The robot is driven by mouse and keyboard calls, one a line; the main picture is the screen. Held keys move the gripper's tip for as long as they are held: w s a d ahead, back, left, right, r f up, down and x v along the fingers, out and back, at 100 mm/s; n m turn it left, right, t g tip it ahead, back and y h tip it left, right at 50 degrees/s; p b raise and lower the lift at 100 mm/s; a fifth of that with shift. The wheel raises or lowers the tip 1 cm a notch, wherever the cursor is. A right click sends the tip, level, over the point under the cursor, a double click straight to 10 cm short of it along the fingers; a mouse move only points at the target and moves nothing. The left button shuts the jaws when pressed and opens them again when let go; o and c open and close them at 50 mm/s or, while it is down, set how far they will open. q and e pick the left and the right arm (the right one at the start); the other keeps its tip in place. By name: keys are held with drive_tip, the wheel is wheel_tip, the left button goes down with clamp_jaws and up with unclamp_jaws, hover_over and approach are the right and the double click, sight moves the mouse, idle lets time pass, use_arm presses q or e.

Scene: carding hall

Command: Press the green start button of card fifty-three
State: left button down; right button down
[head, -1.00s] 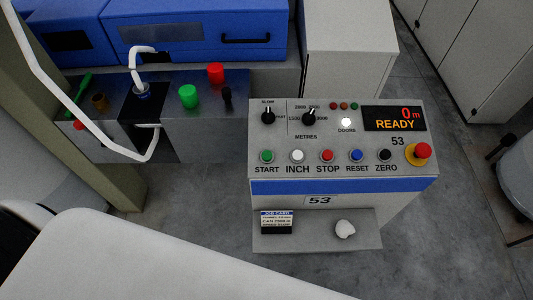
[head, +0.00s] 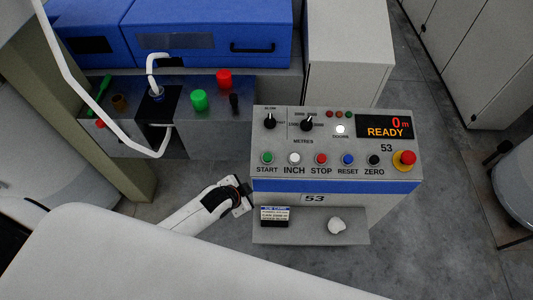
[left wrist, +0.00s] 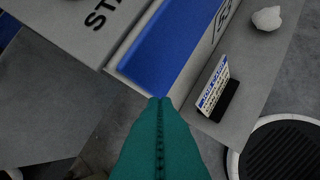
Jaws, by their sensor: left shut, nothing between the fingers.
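The green start button (head: 267,158) sits at the left end of the button row on card 53's sloped console (head: 390,128), above the word START. Part of the START lettering (left wrist: 97,16) shows there; the button itself is out of that view. My right gripper is not in view.
INCH, STOP (head: 321,159), RESET and ZERO buttons follow rightwards, then a red emergency stop (head: 405,159). A shelf below holds a job card (head: 274,216) and white fluff (head: 336,226). Green and red caps (head: 199,100) stand on the machine left of the console.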

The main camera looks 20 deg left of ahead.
sight(268, 157)
use_arm(q)
drive_tip(key=w+d+r+m+t+h+p, duration=0.1)
drive_tip(key=w+r+m, duration=0.2)
drive_tip(key=r, duration=0.5)
drive_tip(key=w+d+r+m+t+h+p, duration=0.1)
drive_tip(key=w+d+r+m+h+p, duration=0.1)
drive_tip(key=r+m, duration=0.3)
wheel_tip(268, 157, up, 4)
drive_tip(key=shift+w+d+r+m, duration=0.15)
drive_tip(key=shift+w+m, duration=0.15)
drive_tip(key=shift+w, duration=0.6)
drive_tip(key=f+b, duration=0.2)
drive_tip(key=w+f+b, duration=0.1)
drive_tip(key=f+b, duration=0.2)
drive_tip(key=w+f+b, duration=0.1)
drive_tip(key=f+b, duration=0.1)
drive_tip(key=b, duration=0.1)
drive_tip(key=shift+a+f, duration=0.3)
drive_tip(key=shift+w+f+b, duration=0.15)
drive_tip(key=shift+f+b, duration=0.15)
drive_tip(key=shift+f, duration=0.2)
drive_tip(key=shift+f, duration=0.15)
drive_tip(key=shift+w+f, duration=0.1)
drive_tip(key=shift+f, duration=0.15)
